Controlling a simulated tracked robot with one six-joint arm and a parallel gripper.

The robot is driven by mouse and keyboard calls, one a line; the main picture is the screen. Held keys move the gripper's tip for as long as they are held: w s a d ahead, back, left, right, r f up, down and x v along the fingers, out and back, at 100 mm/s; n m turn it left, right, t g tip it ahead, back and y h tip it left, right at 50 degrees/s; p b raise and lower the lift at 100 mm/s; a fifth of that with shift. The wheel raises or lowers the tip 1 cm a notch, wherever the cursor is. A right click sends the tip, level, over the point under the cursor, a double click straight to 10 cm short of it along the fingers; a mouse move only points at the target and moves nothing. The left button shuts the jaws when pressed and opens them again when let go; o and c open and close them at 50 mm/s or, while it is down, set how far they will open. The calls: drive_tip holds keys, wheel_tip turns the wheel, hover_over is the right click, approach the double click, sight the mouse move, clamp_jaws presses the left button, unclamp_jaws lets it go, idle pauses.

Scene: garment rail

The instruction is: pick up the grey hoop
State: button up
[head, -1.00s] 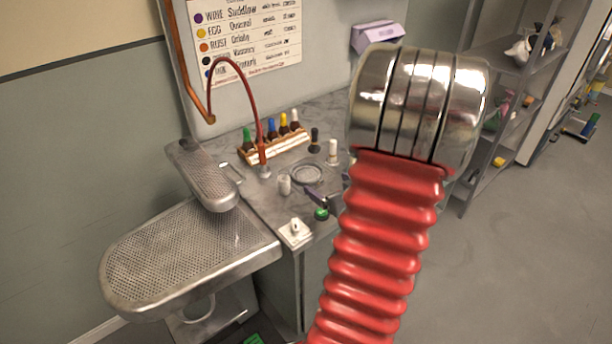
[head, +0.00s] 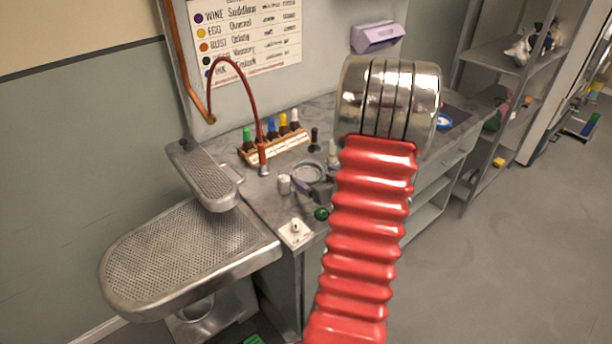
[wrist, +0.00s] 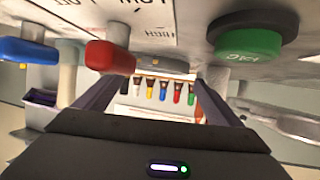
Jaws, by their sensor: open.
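The grey hoop (head: 296,166) lies on the grey counter in the head view, in front of the bottle rack. My arm's dark gripper (head: 312,188) is low over the counter at the hoop's near edge. It covers part of that near side, and I cannot tell whether it touches the hoop. In the wrist view my gripper (wrist: 162,88) has its two dark fingers spread apart. I cannot make out the hoop between them there.
The bottle rack (head: 275,147) is behind. A green-capped item (head: 321,213) and a white plate (head: 296,233) are in front. Red-capped (wrist: 108,58) and blue-capped (wrist: 28,50) items show close by in the wrist view.

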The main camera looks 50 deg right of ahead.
sight(302, 169)
drive_tip(key=shift+w, duration=0.1)
drive_tip(key=shift+x, duration=2.5)
drive_tip(key=shift+c, duration=0.5)
drive_tip(key=c, duration=0.6)
wheel_tip(302, 169, up, 10)
